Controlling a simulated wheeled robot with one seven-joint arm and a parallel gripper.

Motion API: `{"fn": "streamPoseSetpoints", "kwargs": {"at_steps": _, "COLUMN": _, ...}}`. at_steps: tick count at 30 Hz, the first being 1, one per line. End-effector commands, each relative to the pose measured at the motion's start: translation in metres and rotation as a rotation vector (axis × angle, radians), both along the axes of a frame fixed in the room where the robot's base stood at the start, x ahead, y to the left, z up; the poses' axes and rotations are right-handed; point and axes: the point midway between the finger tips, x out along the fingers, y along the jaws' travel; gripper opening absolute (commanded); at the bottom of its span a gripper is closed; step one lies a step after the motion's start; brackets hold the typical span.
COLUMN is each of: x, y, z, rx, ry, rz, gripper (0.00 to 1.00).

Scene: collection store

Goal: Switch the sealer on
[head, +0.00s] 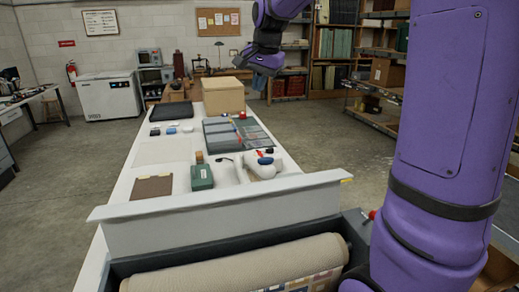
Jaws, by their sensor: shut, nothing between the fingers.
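I cannot tell for certain which thing is the sealer, and no switch can be made out. A green box-like object (202,178) with a brown top stands on the near part of the table. A white rounded object (264,168) with blue and red parts lies to its right.
The white table (150,150) carries a cardboard box (223,95), grey trays (221,134) and a brown folder (152,188). In front, a pale raised panel (225,222) stands before a rolled textile (240,268) in a dark trough. Shelves (375,118) stand right; floor left is open.

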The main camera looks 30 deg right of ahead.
Motion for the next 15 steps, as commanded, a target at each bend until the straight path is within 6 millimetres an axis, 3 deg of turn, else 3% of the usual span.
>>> {"fn": "streamPoseSetpoints", "kwargs": {"at_steps": 3, "x": 0.032, "y": -0.016, "z": -0.013, "rx": 0.025, "ry": 0.017, "rz": -0.092, "gripper": 0.0}}
{"fn": "streamPoseSetpoints", "kwargs": {"at_steps": 15, "x": 0.126, "y": -0.068, "z": -0.071, "rx": 0.096, "ry": 0.062, "rz": -0.397, "gripper": 0.0}}
